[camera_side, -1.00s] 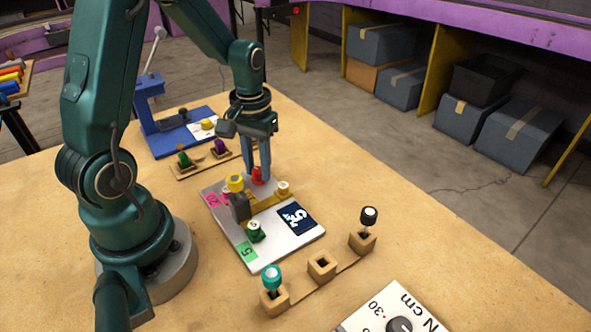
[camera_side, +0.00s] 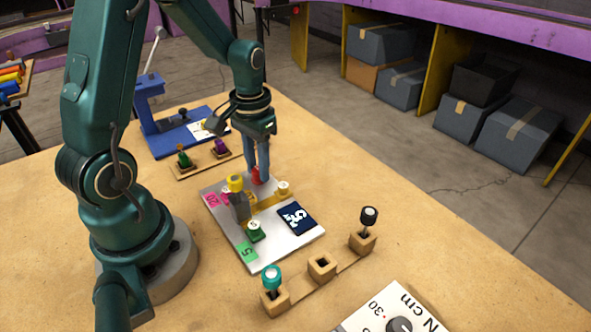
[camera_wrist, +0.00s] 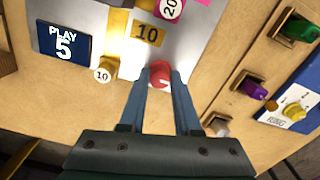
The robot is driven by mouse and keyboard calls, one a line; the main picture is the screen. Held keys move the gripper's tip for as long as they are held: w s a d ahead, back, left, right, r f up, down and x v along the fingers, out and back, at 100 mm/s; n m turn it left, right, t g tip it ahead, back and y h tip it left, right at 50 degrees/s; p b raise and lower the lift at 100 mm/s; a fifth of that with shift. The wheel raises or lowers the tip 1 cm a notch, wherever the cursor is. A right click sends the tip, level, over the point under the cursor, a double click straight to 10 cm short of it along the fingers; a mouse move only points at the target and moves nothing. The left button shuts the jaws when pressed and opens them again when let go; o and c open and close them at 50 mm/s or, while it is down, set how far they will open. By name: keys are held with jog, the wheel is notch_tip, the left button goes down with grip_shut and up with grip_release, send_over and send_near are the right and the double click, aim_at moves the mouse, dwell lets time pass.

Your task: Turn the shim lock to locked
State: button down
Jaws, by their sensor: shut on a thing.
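A red knob (camera_wrist: 159,74) with a pale mark, which I take to be the shim lock, stands at the edge of a light metal plate (camera_side: 285,245). My gripper (camera_wrist: 158,83) points down with its two blue fingers shut on the knob, one on each side. In the side view the red knob (camera_side: 255,176) shows only partly behind the fingers. I cannot read any locked or unlocked marking beside it.
The plate carries a yellow-topped post (camera_side: 235,183), a brass bar (camera_side: 268,200), a green shim (camera_side: 254,233) and a dark "PLAY 5" card (camera_side: 297,218). Wooden sockets with a teal knob (camera_side: 271,276) and a black knob (camera_side: 369,217) stand in front. A blue press (camera_side: 150,104) is behind.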

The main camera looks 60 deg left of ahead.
jog(key=c, duration=0.6)
grip_release()
jog(key=shift+r, duration=2.6)
jog(key=shift+s+d+r+m+t, duration=0.5)
jog(key=shift+s+d+r+t, duration=0.45)
jog(key=shift+s+d+r, duration=0.65)
jog(key=shift+s+d+r+m+t, duration=0.5)
jog(key=shift+s+d+r+t, duration=0.55)
jog(key=shift+d, duration=0.9)
jog(key=shift+s+d+r+m+t, duration=0.5)
jog(key=shift+s+d+r+t, duration=0.3)
jog(key=shift+s+d+r, duration=0.85)
